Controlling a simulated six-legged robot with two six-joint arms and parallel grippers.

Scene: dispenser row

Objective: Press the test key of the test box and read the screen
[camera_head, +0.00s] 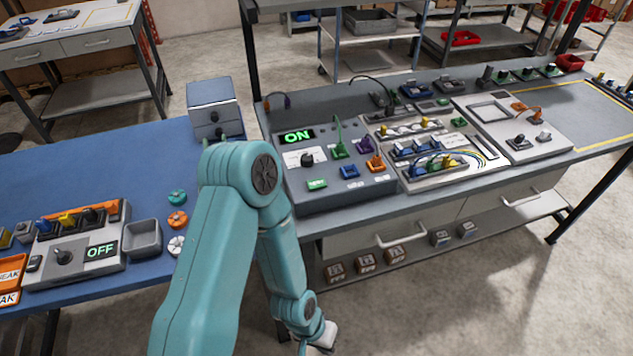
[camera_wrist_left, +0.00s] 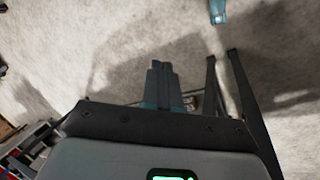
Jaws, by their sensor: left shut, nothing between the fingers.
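A dark grey box (camera_head: 346,192) stands on the bench. Its lit screen (camera_head: 296,136) reads ON. A green key (camera_head: 317,184) sits at its front left, its lettering too small to read surely. The box also carries a black knob and several coloured sockets, one with a green cable. I take it as the test box, though no readable label confirms it. My left arm hangs low in front of the bench. In the left wrist view, my left gripper (camera_wrist_left: 162,82) is shut and empty over the floor, away from the key. My right gripper is out of view.
A box with a screen reading OFF (camera_head: 102,251) stands on the blue table (camera_head: 75,180). A wired panel (camera_head: 425,170) and a light grey box (camera_head: 545,148) stand right of the dark box. A small drawer unit (camera_head: 212,95) stands behind. Drawer handles (camera_head: 400,236) protrude along the bench front.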

